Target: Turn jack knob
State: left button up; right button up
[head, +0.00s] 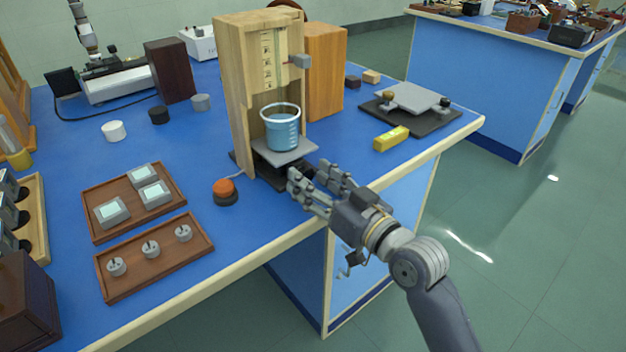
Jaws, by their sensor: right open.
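A small lab jack with a grey top plate (285,150) stands in the open front of a tall wooden housing (236,110). A glass beaker of blue liquid (281,130) stands upright on the plate. A scale with a small pointer is on the housing above the beaker. My right gripper (306,181) is open at the front of the jack, its fingers close to the jack's dark lower part. The jack's knob is hidden or too small to tell, and I cannot tell whether the fingers touch it. My left gripper is not in view.
An orange button (225,190) sits left of the jack. Two wooden trays (132,234) with small devices and weights lie further left. A yellow block (391,138) and a grey plate on a dark base (411,105) are to the right. The bench's front edge runs below my gripper.

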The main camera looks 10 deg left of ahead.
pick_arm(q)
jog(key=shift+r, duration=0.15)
pick_arm(e)
jog(key=shift+w+a, duration=0.15)
jog(key=shift+c, duration=0.3)
jog(key=c, duration=1)
jog(key=n+p, duration=0.2)
jog(key=n, duration=0.3)
jog(key=shift+r, duration=0.15)
jog(key=shift+n+p, duration=0.3)
jog(key=shift+p, duration=0.05)
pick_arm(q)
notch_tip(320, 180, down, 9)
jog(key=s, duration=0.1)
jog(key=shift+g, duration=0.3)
